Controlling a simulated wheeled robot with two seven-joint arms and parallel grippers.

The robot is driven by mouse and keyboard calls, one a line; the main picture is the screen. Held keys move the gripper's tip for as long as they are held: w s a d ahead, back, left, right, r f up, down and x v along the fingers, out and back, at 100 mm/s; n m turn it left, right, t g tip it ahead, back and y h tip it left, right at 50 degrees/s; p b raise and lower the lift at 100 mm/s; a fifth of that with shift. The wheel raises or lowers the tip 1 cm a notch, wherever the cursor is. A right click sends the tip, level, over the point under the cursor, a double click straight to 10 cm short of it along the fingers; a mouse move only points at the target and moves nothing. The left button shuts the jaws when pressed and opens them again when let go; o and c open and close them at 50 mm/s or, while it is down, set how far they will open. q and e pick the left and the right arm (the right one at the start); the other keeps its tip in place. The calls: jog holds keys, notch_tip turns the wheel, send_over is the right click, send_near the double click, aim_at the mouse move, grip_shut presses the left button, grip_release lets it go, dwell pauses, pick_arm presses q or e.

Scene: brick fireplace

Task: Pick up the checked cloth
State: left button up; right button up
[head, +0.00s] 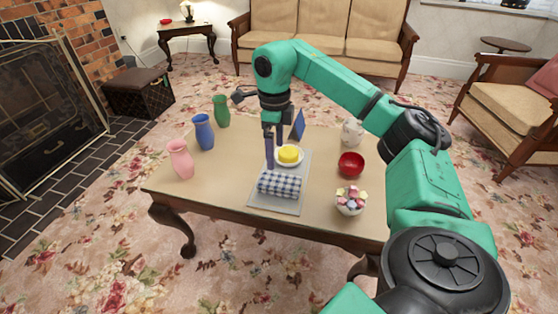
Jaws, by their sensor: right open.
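The checked cloth (279,184), blue and white and rolled or folded, lies on the near part of a grey tray or mat (290,206) on the table. My right gripper (274,153) points down over the tray, behind the cloth. Its two dark fingers are apart, on the left side of the yellow item (289,154) on its white plate. I cannot tell whether a finger touches the plate. Nothing shows between the fingers. My left gripper is out of view.
Pink (180,159), blue (203,132) and green (221,111) vases stand at the table's left. A red bowl (351,164), a white pot (352,132) and a flower bowl (350,201) stand at the right. The table's front left (215,189) is clear.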

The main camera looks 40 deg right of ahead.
aim_at(276, 180)
notch_tip(276, 180, down, 6)
jog(key=shift+f+b, duration=0.2)
jog(key=shift+b, duration=0.95)
notch_tip(276, 180, down, 6)
jog(key=b, duration=0.3)
jog(key=shift+d, duration=0.15)
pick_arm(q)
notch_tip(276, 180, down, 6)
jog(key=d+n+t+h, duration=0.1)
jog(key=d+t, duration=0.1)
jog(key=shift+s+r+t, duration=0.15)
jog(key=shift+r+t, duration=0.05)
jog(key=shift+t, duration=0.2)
pick_arm(e)
jog(key=shift+r, duration=0.1)
jog(key=c, duration=1.1)
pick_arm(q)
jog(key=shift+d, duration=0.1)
pick_arm(e)
jog(key=shift+c, duration=0.2)
jog(key=shift+r, duration=0.1)
